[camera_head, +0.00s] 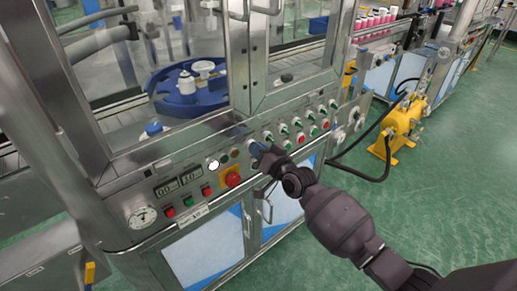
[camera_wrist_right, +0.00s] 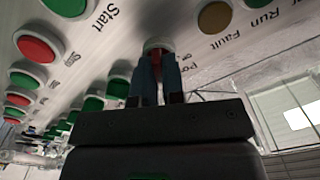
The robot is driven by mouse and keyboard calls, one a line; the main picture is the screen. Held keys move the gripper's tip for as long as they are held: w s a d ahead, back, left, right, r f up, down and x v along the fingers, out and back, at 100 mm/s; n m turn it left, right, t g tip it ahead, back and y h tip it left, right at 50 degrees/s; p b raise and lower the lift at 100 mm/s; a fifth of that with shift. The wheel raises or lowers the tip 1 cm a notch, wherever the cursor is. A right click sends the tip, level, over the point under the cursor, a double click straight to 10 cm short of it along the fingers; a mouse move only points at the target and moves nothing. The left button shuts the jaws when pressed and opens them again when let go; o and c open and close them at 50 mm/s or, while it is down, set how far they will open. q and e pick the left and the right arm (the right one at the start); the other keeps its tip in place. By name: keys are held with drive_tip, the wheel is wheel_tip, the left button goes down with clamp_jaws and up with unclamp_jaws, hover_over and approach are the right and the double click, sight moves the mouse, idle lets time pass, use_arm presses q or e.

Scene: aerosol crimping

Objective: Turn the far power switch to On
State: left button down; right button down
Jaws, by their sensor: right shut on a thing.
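My right gripper (camera_head: 259,151) reaches in from the right to the sloped control panel of the steel machine. In the right wrist view its two blue-grey fingers (camera_wrist_right: 158,68) are closed on a small switch knob (camera_wrist_right: 158,44) that shows reddish between the fingertips. A label starting with "Po" stands beside the knob, and the fingers hide much of the switch. I cannot tell its On or Off position. In the head view the hand covers this switch. My left gripper is not in view.
Red and green push buttons (camera_head: 300,138) line the panel to the right. A red emergency stop (camera_head: 232,180) on yellow, two displays and a gauge (camera_head: 142,216) sit to the left. "Start", "Run" and "Fault" labels surround the knob. A yellow pump (camera_head: 405,120) stands on the green floor.

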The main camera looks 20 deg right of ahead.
idle(0.5)
drive_tip(key=c, duration=1.2)
unclamp_jaws()
drive_tip(key=p+v, duration=0.1)
drive_tip(key=v, duration=0.9)
drive_tip(key=shift+s+d, duration=0.15)
drive_tip(key=shift+s, duration=0.2)
